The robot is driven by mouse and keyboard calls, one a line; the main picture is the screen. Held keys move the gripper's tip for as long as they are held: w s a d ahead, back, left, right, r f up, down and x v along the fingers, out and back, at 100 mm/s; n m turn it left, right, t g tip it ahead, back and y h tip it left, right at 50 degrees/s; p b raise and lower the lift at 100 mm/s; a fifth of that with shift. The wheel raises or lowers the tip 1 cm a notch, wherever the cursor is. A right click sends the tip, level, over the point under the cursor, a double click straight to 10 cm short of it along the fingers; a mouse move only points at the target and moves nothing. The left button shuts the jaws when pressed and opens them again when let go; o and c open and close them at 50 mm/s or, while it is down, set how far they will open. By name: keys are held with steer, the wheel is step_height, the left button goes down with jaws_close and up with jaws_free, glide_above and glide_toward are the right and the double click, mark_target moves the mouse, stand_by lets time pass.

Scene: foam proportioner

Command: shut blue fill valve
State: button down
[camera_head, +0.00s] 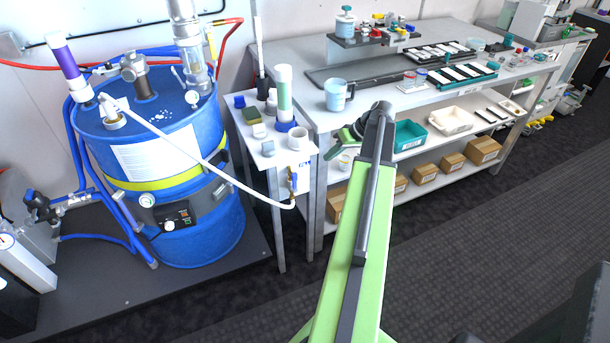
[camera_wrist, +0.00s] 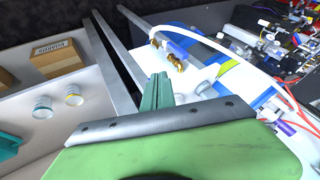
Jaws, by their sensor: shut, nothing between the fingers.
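The fill valve, a small brass valve with a blue lever (camera_head: 294,182), is on the front of the small side table, above the end of a white hose. In the wrist view the blue lever (camera_wrist: 178,50) lies between brass fittings, ahead of and slightly right of my fingertips. My gripper (camera_head: 328,152) is right of the valve in the head view, beside the bench's front edge. In the wrist view my gripper (camera_wrist: 158,78) has its teal fingers shut and empty, apart from the valve. Whether the lever lies along or across the pipe is hard to tell.
A blue drum (camera_head: 215,228) stands left, with the white hose (camera_head: 185,145) running from its top to the valve. The side table (camera_head: 262,160) holds bottles and cups. A workbench (camera_head: 385,100) with a lower shelf of boxes stands right. Open floor lies in front.

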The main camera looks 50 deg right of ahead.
steer(key=b, duration=0.8)
glide_toward(295, 183)
steer(key=shift+w+d+f, duration=0.2)
steer(key=shift+w+f, duration=1.4)
steer(key=shift+w, duration=0.05)
steer(key=shift+s+d, duration=0.1)
